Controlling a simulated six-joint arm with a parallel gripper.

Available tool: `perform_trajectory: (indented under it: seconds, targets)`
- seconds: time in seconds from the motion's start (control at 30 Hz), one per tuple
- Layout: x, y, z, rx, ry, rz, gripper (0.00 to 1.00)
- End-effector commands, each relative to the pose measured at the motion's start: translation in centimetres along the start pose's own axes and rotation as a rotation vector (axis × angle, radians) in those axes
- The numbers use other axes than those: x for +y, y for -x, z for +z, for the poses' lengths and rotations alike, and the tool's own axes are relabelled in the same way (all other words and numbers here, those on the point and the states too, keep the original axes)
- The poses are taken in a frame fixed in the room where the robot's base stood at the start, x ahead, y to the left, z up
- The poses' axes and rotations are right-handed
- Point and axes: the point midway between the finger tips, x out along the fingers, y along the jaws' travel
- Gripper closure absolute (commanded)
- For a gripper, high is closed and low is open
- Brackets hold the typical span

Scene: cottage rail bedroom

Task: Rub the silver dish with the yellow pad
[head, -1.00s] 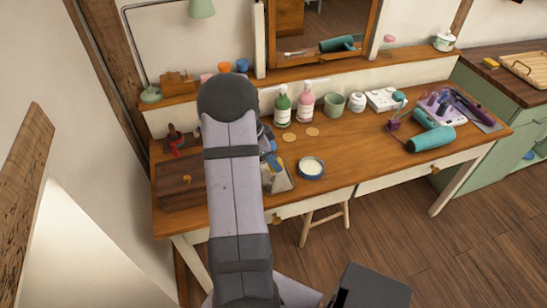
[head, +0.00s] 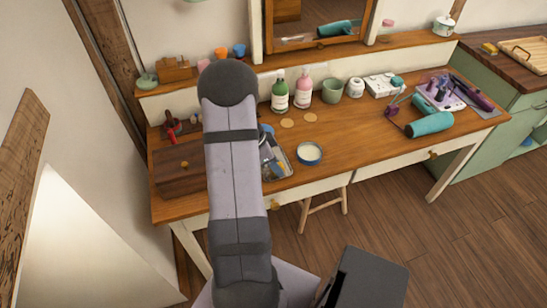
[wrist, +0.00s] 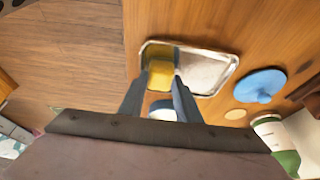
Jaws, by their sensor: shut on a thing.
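The silver dish (wrist: 208,72) is a shallow rectangular tray with rounded corners on the wooden table. In the head view its right edge (head: 285,161) shows beside my arm, which hides the rest. My gripper (wrist: 161,78) is shut on the yellow pad (wrist: 160,72), its two dark fingers on either side of it. The pad is over the left part of the dish in the wrist view. It appears low, near the dish floor, but I cannot tell for sure whether it touches. In the head view my arm hides the pad.
A blue-rimmed tin (head: 309,153) stands just right of the dish. A blue knobbed lid (wrist: 262,85) and tan discs (head: 287,123) lie close by. Green (head: 280,92) and pink (head: 303,88) bottles stand behind. A wooden box (head: 180,172) is left. The table's front middle is clear.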

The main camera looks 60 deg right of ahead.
Motion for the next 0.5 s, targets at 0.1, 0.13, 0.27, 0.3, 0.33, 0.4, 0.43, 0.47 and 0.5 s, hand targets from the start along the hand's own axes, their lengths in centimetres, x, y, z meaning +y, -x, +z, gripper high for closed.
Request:
perform_trajectory:
  seconds: [0.1,0.13,0.27,0.3,0.33,0.4,0.43,0.47,0.5]
  targets:
    - [-1.1,-0.1,0.1,0.001,-0.001,0.0,0.88]
    - [-1.4,-0.2,0.1,0.0,0.0,0.001,0.88]
    - [-2.6,-0.1,0.1,0.0,0.0,0.0,0.88]
    - [-3.0,-0.1,0.1,0.0,0.0,-0.001,0.88]
    - [-3.3,-0.1,0.1,0.0,0.001,-0.001,0.88]
    - [-3.8,0.0,0.1,-0.001,0.001,0.0,0.88]
    - [-3.7,0.5,-0.1,-0.001,0.001,0.001,0.88]
    - [-3.6,0.7,-0.2,-0.001,0.001,0.001,0.88]
    - [-3.8,2.0,-0.8,0.0,-0.002,-0.005,0.88]
